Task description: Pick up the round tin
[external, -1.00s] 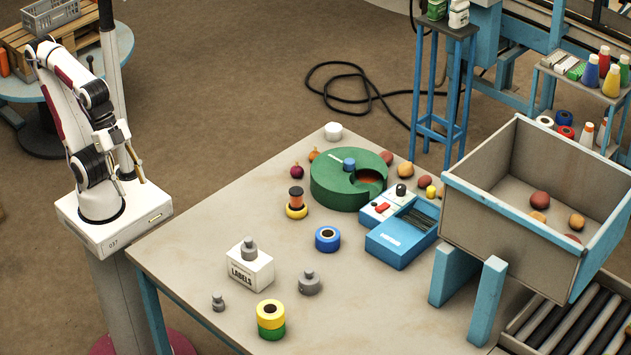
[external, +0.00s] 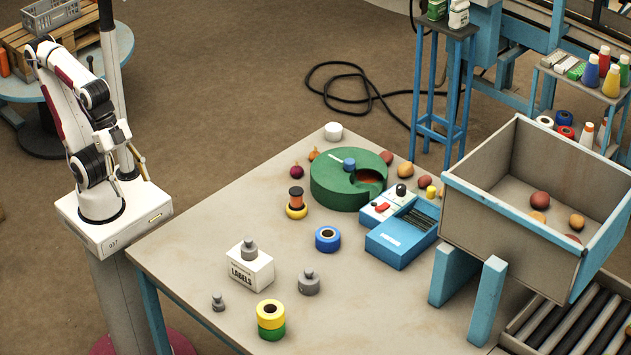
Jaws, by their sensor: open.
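A small white round object (external: 333,131) sits at the far edge of the table. It may be the round tin, but I cannot tell for sure. A larger green round drum (external: 336,190) with a blue knob and an open notch stands nearer the middle. My gripper (external: 137,174) is open and empty above my base, left of the table and well apart from both. Its fingers are small in this view.
On the table (external: 220,200) are a blue machine (external: 402,240), a labels box (external: 250,270), grey weights (external: 309,283), tape rolls (external: 271,318), a spool (external: 296,200) and several onions and potatoes. A large bin (external: 520,215) stands at right. The table's left part is clear.

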